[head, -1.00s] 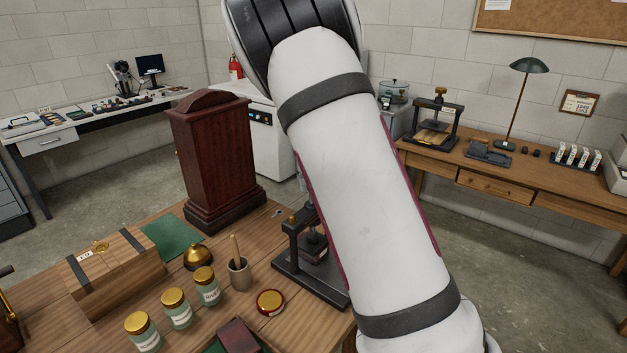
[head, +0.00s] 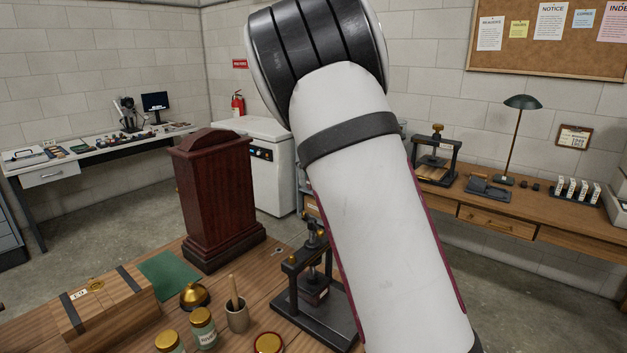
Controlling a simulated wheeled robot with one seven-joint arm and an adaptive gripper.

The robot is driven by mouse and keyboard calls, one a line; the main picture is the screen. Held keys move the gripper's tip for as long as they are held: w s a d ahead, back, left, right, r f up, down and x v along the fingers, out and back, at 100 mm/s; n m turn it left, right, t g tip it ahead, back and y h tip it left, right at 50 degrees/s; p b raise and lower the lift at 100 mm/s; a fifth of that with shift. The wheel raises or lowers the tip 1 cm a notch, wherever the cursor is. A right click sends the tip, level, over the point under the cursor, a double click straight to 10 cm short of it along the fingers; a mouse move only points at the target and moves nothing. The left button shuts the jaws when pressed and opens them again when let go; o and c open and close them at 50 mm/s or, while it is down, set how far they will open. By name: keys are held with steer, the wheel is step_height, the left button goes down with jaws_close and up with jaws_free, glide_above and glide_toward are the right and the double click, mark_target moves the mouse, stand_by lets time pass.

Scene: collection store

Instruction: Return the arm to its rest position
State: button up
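My arm (head: 385,205) fills the middle of the head view, rising from the lower right to a dark ribbed joint at the top. It is white with dark bands. My gripper is outside the picture, so its state does not show. The arm hides part of the back wall, the right end of the near table and part of the right bench.
The near wooden table (head: 262,318) holds a dark red wooden case (head: 215,195), a small black press (head: 314,290), a brass bell (head: 194,296), a pestle in a cup (head: 237,317), jars (head: 203,330) and a wooden box (head: 105,310). A right bench (head: 485,222) carries a lamp (head: 521,103).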

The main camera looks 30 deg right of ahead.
stand_by(0.4)
steer(key=s+a+r+n+t+y, duration=0.15)
steer(key=s+a+n, duration=0.25)
steer(key=s+n, duration=0.5)
steer(key=s+a+r+n+t, duration=0.1)
steer(key=s+a+r+n, duration=0.1)
steer(key=s+a+n, duration=0.5)
steer(key=s+a+f+n+t, duration=0.1)
steer(key=s+a+f+n, duration=0.1)
steer(key=s+n, duration=0.5)
steer(key=s+a+f+n+t+h, duration=0.1)
steer(key=s+a+f+n, duration=0.1)
steer(key=s+n, duration=0.6)
steer(key=shift+s+f+n+t, duration=0.15)
steer(key=shift+f+n+t, duration=0.25)
steer(key=shift+n, duration=3)
steer(key=shift+h, duration=0.25)
